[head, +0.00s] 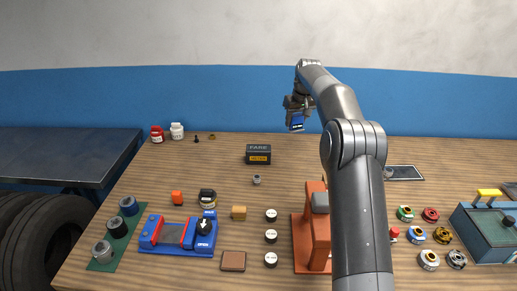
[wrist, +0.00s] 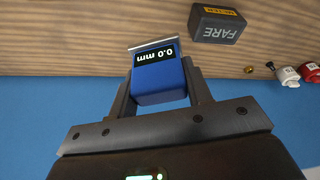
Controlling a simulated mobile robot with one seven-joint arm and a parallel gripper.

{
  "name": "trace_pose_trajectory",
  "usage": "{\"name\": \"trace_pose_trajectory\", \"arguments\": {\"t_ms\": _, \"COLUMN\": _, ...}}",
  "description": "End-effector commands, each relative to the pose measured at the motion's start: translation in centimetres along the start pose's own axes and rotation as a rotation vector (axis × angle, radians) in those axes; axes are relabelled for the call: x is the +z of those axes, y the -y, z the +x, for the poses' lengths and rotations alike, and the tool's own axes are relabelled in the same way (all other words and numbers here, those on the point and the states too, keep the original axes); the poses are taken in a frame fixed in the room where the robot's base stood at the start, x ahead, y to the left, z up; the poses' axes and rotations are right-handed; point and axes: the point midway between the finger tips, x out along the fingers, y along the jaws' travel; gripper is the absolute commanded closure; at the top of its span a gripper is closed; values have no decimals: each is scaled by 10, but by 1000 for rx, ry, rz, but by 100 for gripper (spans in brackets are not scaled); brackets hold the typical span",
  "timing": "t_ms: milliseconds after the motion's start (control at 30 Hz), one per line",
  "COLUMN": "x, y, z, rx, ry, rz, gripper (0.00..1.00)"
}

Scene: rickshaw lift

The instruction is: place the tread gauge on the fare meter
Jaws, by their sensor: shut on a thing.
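The tread gauge (wrist: 160,80) is a blue block with a black display reading 0.0 mm and a pale strip at its end. My gripper (wrist: 158,92) is shut on it, one finger on each side. In the head view my gripper (head: 297,107) holds the gauge (head: 296,121) up in front of the blue wall band, clear of the table. The fare meter (head: 258,154) is a dark box with FARE lettering and a yellow METER label, standing at the back middle of the table. In the wrist view the fare meter (wrist: 216,24) shows apart from the gauge, with nothing seen on its top.
A small grey part (head: 257,180) stands in front of the meter. Red (head: 157,134) and white (head: 177,131) jars are at the back left. A red-orange press (head: 312,235) stands front centre, a blue fixture (head: 178,235) front left. The table around the meter is mostly clear.

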Motion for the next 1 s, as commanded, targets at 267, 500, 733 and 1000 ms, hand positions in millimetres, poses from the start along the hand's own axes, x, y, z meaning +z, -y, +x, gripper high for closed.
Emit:
{"name": "trace_pose_trajectory", "arguments": {"t_ms": 267, "x": -15, "y": 42, "z": 9, "rx": -9, "ry": 1, "rz": -30, "gripper": 78}}
{"name": "trace_pose_trajectory", "arguments": {"t_ms": 500, "x": -39, "y": 83, "z": 50, "rx": -8, "ry": 1, "rz": -30, "gripper": 78}}
{"name": "trace_pose_trajectory", "arguments": {"t_ms": 733, "x": -57, "y": 112, "z": 78, "rx": -8, "ry": -1, "rz": -29, "gripper": 78}}
{"name": "trace_pose_trajectory", "arguments": {"t_ms": 1000, "x": -60, "y": 121, "z": 91, "rx": -7, "ry": 0, "rz": -27, "gripper": 78}}
